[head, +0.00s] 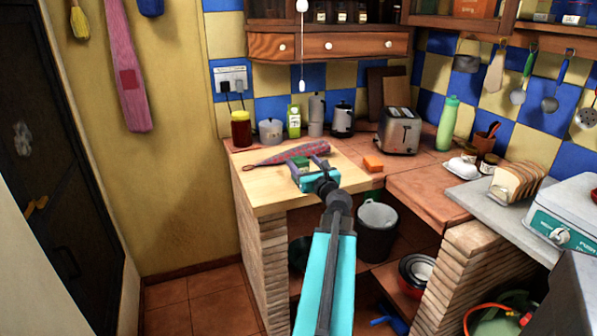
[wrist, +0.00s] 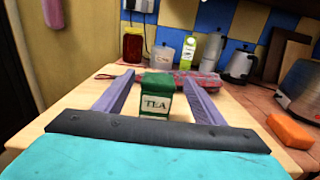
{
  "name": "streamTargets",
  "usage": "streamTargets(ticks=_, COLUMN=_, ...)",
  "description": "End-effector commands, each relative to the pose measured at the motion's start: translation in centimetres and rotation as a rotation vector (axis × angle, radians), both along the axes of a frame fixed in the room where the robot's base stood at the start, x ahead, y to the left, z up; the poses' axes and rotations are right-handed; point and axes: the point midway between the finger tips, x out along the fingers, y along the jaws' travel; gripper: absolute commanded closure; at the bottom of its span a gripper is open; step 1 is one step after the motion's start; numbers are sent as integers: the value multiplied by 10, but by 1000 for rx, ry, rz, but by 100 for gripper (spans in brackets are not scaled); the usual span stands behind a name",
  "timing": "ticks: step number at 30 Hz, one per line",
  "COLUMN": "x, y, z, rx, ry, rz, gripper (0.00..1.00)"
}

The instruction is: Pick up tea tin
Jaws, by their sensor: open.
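The tea tin (wrist: 156,97) is a small green box with a cream label reading TEA. It stands upright on the wooden counter board (head: 268,189), and its green top shows in the head view (head: 301,162). My gripper (wrist: 157,82) is open, with one purple finger on each side of the tin. A gap shows between the tin and each finger, and I see no contact. In the head view, my gripper (head: 312,163) is low over the board, and its body hides the lower part of the tin.
A patterned cloth item (head: 300,152) lies just behind the tin. An orange block (head: 373,164) is to the right. A red jar (head: 241,129), a kettle (head: 342,120) and a toaster (head: 399,131) stand along the back. The board's left front is clear.

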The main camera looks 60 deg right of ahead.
Motion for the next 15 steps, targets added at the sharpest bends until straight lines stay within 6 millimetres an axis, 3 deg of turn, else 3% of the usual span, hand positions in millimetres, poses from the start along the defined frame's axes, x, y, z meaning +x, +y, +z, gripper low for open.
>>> streamTargets(ticks=6, x=13, y=-10, z=0, rx=0, ry=0, rz=-1, gripper=37)
streamTargets(ticks=15, x=15, y=-11, z=0, rx=0, ry=0, rz=-1, gripper=37)
